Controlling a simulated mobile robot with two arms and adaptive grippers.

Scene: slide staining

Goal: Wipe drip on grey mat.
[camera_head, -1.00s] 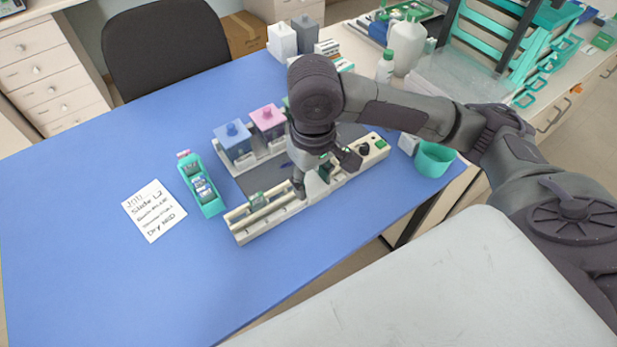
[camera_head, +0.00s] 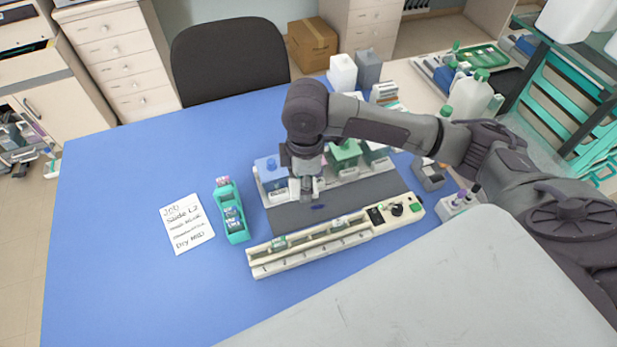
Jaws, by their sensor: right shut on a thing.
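The grey mat (camera_head: 372,196) lies on the blue table between the row of jars and the long cream slide rail. A small dark purple drip (camera_head: 318,207) shows on the mat. My right gripper (camera_head: 308,194) points down over the mat, just behind and left of the drip. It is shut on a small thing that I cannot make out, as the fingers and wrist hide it. Whether it touches the mat I cannot tell. My left gripper is not in view.
The slide rail (camera_head: 320,249) stands in front of the mat. A blue-lidded jar (camera_head: 270,178) and a green-lidded jar (camera_head: 345,155) stand behind it. A teal slide holder (camera_head: 236,226) and a written note (camera_head: 188,224) lie left. The table's left side is clear.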

